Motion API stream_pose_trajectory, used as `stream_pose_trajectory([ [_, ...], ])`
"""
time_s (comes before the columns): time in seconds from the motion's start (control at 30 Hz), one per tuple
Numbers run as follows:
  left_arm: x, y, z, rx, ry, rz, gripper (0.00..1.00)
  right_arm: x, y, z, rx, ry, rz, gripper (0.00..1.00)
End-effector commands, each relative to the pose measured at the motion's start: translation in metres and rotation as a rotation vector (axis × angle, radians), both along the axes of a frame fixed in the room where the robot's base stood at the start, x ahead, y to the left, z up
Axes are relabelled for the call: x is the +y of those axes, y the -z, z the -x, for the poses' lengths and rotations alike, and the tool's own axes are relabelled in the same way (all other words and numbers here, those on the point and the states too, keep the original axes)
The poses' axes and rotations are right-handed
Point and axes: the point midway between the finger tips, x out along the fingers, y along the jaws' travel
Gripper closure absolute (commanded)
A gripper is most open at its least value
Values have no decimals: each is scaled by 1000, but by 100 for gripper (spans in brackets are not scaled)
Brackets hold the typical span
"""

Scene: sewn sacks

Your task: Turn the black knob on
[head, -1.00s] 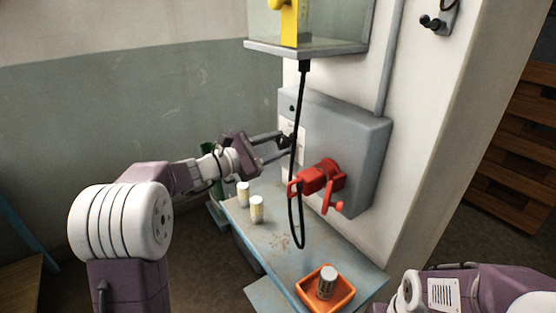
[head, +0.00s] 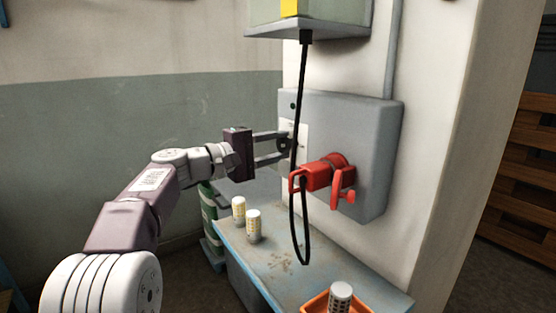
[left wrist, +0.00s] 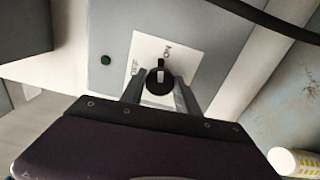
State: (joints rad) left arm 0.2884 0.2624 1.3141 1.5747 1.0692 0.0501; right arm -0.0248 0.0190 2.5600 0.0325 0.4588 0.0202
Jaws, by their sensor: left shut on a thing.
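The black knob (left wrist: 158,80) sits on a white plate (left wrist: 172,52) with markings, of which "ON" can be made out near the top. The plate is on the grey wall box (head: 370,130). My left gripper (head: 284,147) reaches the box's left part, and in the left wrist view its two fingers (left wrist: 160,92) stand on either side of the knob, shut on it. In the head view the fingers and the hanging cable hide most of the knob. My right gripper is not in view.
A red plug (head: 318,177) with handles sticks out of the box. A black cable (head: 295,210) hangs close to my left fingers. Below, a blue bench (head: 275,262) holds two pale cylinders (head: 253,222) and an orange tray (head: 316,304) with another cylinder.

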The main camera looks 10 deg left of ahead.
Motion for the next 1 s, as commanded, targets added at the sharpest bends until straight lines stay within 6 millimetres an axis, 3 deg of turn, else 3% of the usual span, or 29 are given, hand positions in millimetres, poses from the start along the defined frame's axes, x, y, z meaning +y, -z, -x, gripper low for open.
stream_pose_trajectory([
  [0.03, 0, 5, 0, -23, 1, -23, 100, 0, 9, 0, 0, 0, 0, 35],
  [0.33, 0, 3, 0, -123, 2, -126, 100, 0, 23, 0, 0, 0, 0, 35],
  [1.0, 0, 1, 0, -161, 2, -166, 100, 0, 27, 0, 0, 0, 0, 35],
])
